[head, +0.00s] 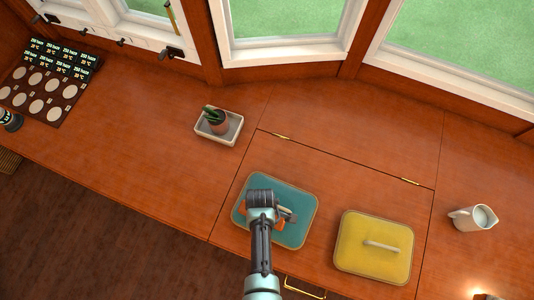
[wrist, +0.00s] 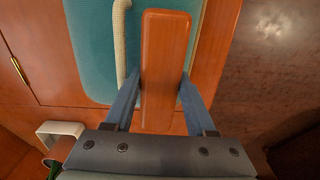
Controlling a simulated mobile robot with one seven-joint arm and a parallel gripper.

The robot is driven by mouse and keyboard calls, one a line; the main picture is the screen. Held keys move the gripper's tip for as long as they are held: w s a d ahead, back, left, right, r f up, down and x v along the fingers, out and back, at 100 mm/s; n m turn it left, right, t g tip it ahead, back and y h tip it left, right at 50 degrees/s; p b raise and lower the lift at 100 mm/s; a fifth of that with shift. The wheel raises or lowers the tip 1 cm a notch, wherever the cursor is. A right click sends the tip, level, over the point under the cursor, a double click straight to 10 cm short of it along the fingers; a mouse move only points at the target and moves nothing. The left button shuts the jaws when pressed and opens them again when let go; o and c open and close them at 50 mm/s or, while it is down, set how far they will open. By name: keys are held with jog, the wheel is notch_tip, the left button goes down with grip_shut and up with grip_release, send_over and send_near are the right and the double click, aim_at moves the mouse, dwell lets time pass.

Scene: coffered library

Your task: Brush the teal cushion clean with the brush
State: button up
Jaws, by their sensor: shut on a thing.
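The teal cushion (head: 299,188), a rounded rectangle with pale piping, lies flat on the wooden counter right of centre in the head view. My gripper (head: 266,208) is above it and hides part of it. In the wrist view my gripper (wrist: 160,100) is shut on the orange-brown wooden brush (wrist: 166,45), one finger on each side. The brush is over the teal cushion (wrist: 92,50); its bristles are hidden, so I cannot tell whether it touches. A cream strip (wrist: 119,40) runs across the cushion beside the brush.
A yellow cushion (head: 360,260) with a pale bar on it lies to the right. A white jug (head: 473,218) stands farther right. A potted plant in a pale tray (head: 210,137) stands behind left. The left counter is mostly clear.

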jog(key=shift+w+a, duration=0.1)
jog(key=shift+a, duration=0.05)
jog(key=shift+r, duration=0.15)
notch_tip(320, 180, up, 8)
jog(key=p, duration=0.8)
dwell(0.4)
